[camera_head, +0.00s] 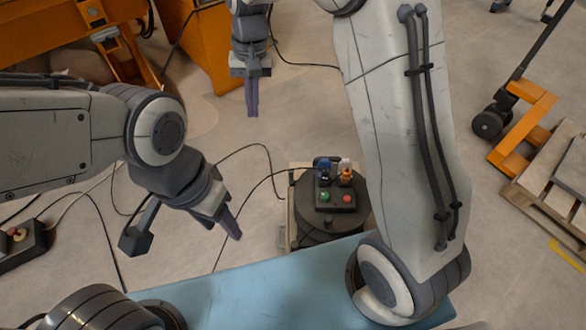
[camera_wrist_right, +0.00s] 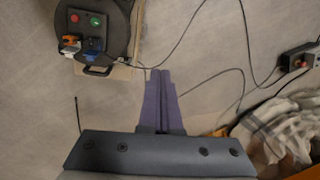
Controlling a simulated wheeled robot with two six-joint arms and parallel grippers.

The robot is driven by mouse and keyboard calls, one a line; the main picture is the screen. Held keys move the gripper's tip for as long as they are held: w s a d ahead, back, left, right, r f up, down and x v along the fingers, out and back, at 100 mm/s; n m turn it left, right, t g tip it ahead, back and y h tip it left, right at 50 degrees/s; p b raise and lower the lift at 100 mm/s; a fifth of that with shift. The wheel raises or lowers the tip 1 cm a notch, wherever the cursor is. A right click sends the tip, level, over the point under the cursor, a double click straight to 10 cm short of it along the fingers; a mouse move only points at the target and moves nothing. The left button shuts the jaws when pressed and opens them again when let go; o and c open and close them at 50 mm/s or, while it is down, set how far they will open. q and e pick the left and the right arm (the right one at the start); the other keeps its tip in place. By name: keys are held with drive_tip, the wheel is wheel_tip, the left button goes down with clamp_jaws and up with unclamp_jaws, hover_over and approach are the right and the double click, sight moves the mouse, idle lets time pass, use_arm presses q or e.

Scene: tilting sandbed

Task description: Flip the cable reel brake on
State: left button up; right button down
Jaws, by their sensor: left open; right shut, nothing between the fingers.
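The cable reel (camera_head: 308,223) is a dark round drum on a pale wooden base, right of centre in the head view. On top is a black box with a green and a red button, beside a blue and an orange connector. The reel also shows at the upper left of the right wrist view (camera_wrist_right: 117,30), with a dark handle-like part at its edge. I cannot tell which part is the brake. My right gripper (camera_head: 252,112) is shut and empty, up and left of the reel; its fingers show in the wrist view (camera_wrist_right: 160,78). My left gripper (camera_head: 232,232) is open, left of the reel.
Black cables run over the floor around the reel. My blue base (camera_head: 240,290) is in front. An orange machine (camera_head: 200,45) stands upper left, a pallet jack (camera_head: 525,115) and wooden pallet (camera_head: 550,185) at right. A button box (camera_head: 20,245) lies at far left.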

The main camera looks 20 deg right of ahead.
sight(291, 176)
use_arm(q)
wheel_tip(291, 176, down, 16)
drive_tip(key=b, duration=1.3)
use_arm(e)
drive_tip(key=w+d+f+m, duration=0.2)
drive_tip(key=w+d+f, duration=0.2)
drive_tip(key=f, duration=0.6)
drive_tip(key=w+d+f+m, duration=0.3)
drive_tip(key=w+d+f, duration=0.2)
drive_tip(key=d+f, duration=0.3)
drive_tip(key=w+d+f+m+y, duration=0.1)
drive_tip(key=w+d+f+m, duration=0.2)
drive_tip(key=f, duration=1)
drive_tip(key=w+d, duration=0.2)
drive_tip(key=d, duration=0.1)
drive_tip(key=shift+g, duration=0.3)
use_arm(q)
drive_tip(key=shift+r, duration=0.1)
wheel_tip(291, 176, down, 5)
drive_tip(key=b, duration=0.4)
drive_tip(key=shift+r+b, duration=0.1)
drive_tip(key=shift+b, duration=0.3)
use_arm(e)
drive_tip(key=s+a+f, duration=0.4)
drive_tip(key=a+f, duration=0.1)
drive_tip(key=f, duration=0.4)
drive_tip(key=shift+f, duration=0.35)
